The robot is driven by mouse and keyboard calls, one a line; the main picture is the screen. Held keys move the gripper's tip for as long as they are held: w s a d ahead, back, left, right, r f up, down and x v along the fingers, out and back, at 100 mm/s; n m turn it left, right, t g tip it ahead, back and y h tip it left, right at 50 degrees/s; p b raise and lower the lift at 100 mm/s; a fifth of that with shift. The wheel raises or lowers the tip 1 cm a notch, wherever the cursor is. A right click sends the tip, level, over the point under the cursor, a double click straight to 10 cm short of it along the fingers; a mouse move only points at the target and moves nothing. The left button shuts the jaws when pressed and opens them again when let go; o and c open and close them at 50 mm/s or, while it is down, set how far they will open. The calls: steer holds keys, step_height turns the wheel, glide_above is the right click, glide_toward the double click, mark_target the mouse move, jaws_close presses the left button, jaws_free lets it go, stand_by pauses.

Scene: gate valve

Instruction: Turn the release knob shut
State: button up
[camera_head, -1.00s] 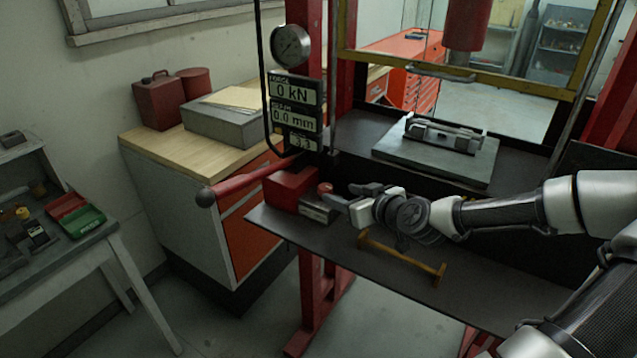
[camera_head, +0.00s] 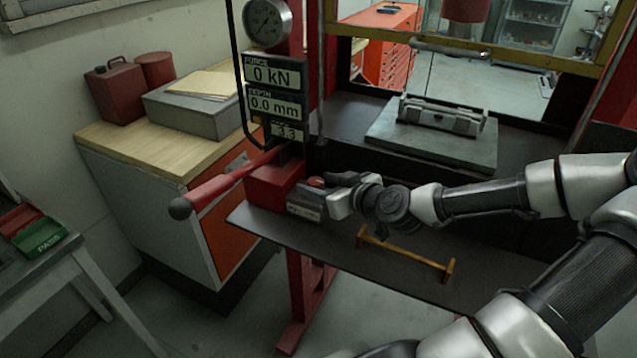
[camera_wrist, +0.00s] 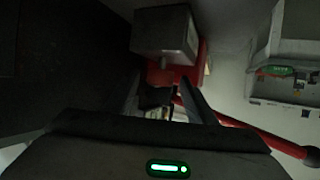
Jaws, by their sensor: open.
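The release knob (camera_head: 316,182) is a small red-orange knob at the grey metal block (camera_head: 303,203) on the front of the red pump body (camera_head: 272,186). My gripper (camera_head: 325,188) is right beside the knob, coming from the right, with its fingers around or just in front of it; contact cannot be told. In the wrist view my gripper (camera_wrist: 163,95) has its two fingers apart, with a dark shape between them that is too dim to name. The grey metal block beyond the fingers may be part of the pump. The knob's turn position is not readable.
A red lever (camera_head: 225,182) with a dark ball end reaches left from the pump. The readouts (camera_head: 274,103) show 0 kN and 0.0 mm. A yellow-brown bar (camera_head: 405,252) lies on the dark shelf (camera_head: 375,285). A clamp fixture (camera_head: 440,117) sits on a plate behind.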

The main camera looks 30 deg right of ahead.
steer(key=c, duration=1)
steer(key=shift+c, duration=0.2)
